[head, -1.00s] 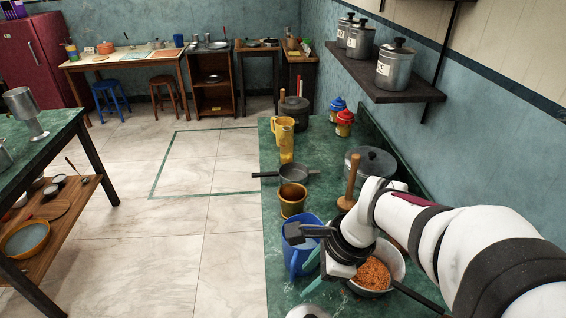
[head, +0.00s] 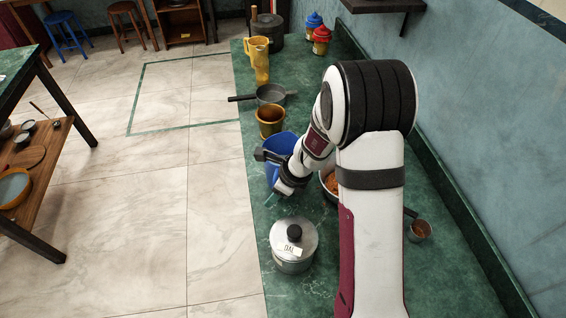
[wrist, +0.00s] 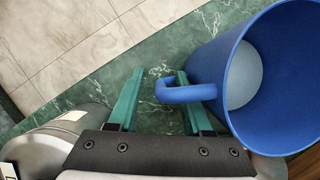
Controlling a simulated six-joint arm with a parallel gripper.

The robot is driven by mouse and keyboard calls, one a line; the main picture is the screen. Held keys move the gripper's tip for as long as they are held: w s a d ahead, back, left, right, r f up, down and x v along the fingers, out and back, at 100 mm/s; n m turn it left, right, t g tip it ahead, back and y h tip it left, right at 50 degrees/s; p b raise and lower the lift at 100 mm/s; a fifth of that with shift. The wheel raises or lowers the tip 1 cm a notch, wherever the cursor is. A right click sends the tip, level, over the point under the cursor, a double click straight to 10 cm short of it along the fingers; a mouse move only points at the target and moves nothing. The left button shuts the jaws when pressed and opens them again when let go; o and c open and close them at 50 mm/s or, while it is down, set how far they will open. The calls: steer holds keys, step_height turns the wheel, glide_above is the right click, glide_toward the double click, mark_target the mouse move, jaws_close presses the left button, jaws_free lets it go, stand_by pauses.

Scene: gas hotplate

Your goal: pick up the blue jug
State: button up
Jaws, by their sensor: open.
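The blue jug (head: 282,143) stands on the green marble counter (head: 330,285), partly hidden by my wrist in the head view. In the wrist view the jug (wrist: 290,75) fills the right side, its open mouth toward the camera and its handle (wrist: 180,93) pointing left. My gripper (wrist: 160,72) is open, with two teal fingers. The outer end of the handle lies between the fingers, nearer the right one. The handle crosses over the right finger in the picture. The fingers are not closed on it. In the head view my gripper (head: 271,197) is at the jug's near side.
A lidded silver pot (head: 293,245) stands close in front of the jug. A brown mug (head: 270,120) and a grey pan (head: 270,95) stand behind it. A pan of orange food (head: 330,182) is partly hidden by my arm. The counter's left edge is close to the jug.

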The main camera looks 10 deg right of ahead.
jaws_close()
steer(key=shift+r, duration=0.1)
stand_by(1.3)
